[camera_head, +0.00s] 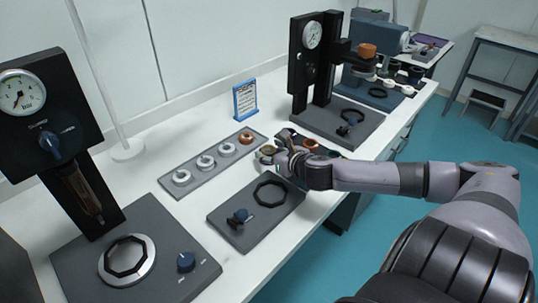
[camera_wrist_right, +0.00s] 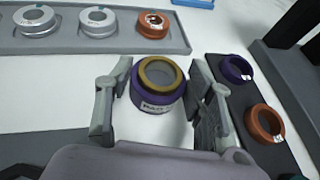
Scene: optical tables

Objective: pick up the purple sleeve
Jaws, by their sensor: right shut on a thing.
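A purple sleeve (camera_wrist_right: 145,102) with a gold ring at its top and a white label on its side stands upright between the fingers of my right gripper (camera_wrist_right: 158,100) in the right wrist view. The fingers are shut on it from both sides. In the head view my right gripper (camera_head: 276,156) is over the white table, and the gold top (camera_head: 267,149) shows at its fingertips. I cannot tell whether the sleeve is clear of the table. A second purple ring (camera_wrist_right: 236,69) sits on a dark tray to the right. My left gripper is out of view.
An orange ring (camera_wrist_right: 264,122) shares the dark tray (camera_wrist_right: 226,88). A grey tray (camera_head: 184,184) holds several silver rings and an orange one (camera_head: 246,137). A plate with a black octagonal ring (camera_head: 270,193) lies in front. Gauge stands (camera_head: 47,105) rise left and behind.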

